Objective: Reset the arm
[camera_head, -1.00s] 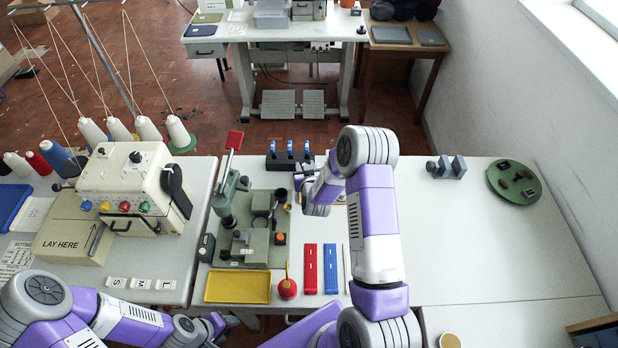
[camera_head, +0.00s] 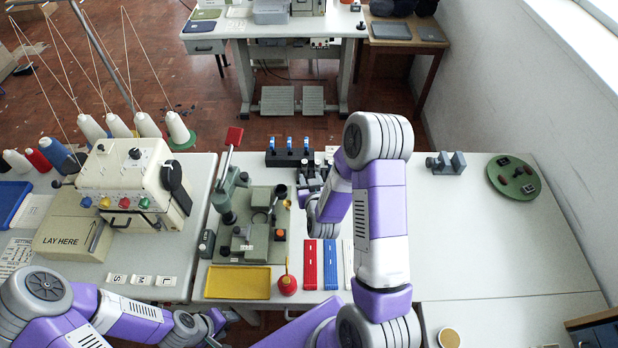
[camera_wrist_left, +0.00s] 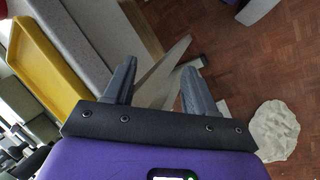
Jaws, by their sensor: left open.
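My left gripper (camera_head: 218,325) is low at the front edge of the tables in the head view, partly cut off by my own arm. In the left wrist view its two fingers (camera_wrist_left: 158,85) are apart with nothing between them, over the floor beside the table edge. My right arm reaches over the right table and folds back at the elbow. My right gripper (camera_head: 311,176) is near the black rack with blue parts (camera_head: 290,153). Its fingers are too small and partly hidden to tell whether they are open.
A yellow tray (camera_head: 238,283), a red round bottle (camera_head: 288,284), and red (camera_head: 310,264) and blue (camera_head: 330,265) strips lie near the front edge. A green-grey press (camera_head: 250,215) and a cream machine (camera_head: 130,185) stand left. The right table (camera_head: 470,240) is mostly clear.

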